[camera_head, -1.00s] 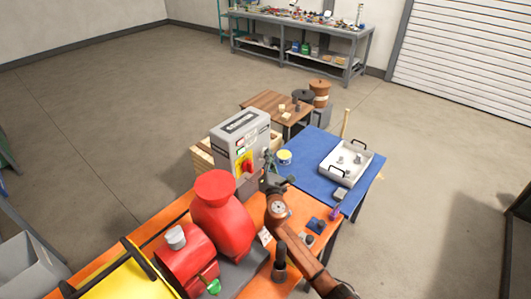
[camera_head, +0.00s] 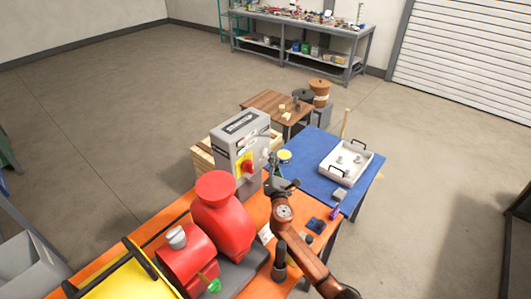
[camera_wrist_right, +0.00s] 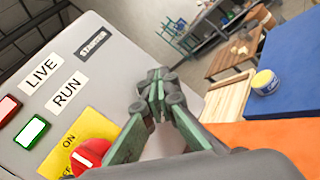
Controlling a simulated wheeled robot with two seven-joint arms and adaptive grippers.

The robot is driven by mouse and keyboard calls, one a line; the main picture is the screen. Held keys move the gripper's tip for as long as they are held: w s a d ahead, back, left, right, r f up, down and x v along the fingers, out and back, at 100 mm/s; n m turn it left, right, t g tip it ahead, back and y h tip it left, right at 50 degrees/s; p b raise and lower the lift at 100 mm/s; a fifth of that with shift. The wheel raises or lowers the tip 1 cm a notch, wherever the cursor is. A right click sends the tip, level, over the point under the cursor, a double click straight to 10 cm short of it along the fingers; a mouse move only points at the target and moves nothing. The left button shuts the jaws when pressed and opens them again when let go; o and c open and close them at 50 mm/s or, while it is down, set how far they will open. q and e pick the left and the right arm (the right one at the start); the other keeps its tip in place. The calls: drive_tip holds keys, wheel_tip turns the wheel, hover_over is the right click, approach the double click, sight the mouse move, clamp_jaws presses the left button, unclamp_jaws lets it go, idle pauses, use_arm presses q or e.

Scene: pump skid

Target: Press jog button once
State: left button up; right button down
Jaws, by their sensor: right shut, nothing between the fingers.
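The grey starter box (camera_head: 241,137) stands at the far end of the orange bench. Its face carries a yellow ON/OFF plate with a red rotary knob (camera_head: 247,167); the knob also shows in the wrist view (camera_wrist_right: 91,152). The wrist view shows a red lamp (camera_wrist_right: 8,108) by LIVE and a bright green-rimmed lamp (camera_wrist_right: 32,131) by RUN. I cannot make out a button marked jog; the fingers and palm cover part of the wrist view. My right gripper (camera_head: 276,157) is shut and empty, just right of the box; its fingertips (camera_wrist_right: 157,84) meet in the wrist view. My left gripper is not in view.
A red pump (camera_head: 222,215) stands on the orange bench (camera_head: 160,222) in front of the box. A blue table (camera_head: 312,150) at the right holds a white tray (camera_head: 345,163) and a yellow-and-white can (camera_head: 284,156). A wooden crate (camera_head: 203,160) stands behind the box.

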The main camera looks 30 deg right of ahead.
drive_tip(key=s, duration=0.1)
drive_tip(key=s+d, duration=0.1)
drive_tip(key=s+p, duration=0.1)
drive_tip(key=s, duration=0.1)
drive_tip(key=shift+d, duration=0.35)
drive_tip(key=shift+s, duration=0.1)
idle(0.6)
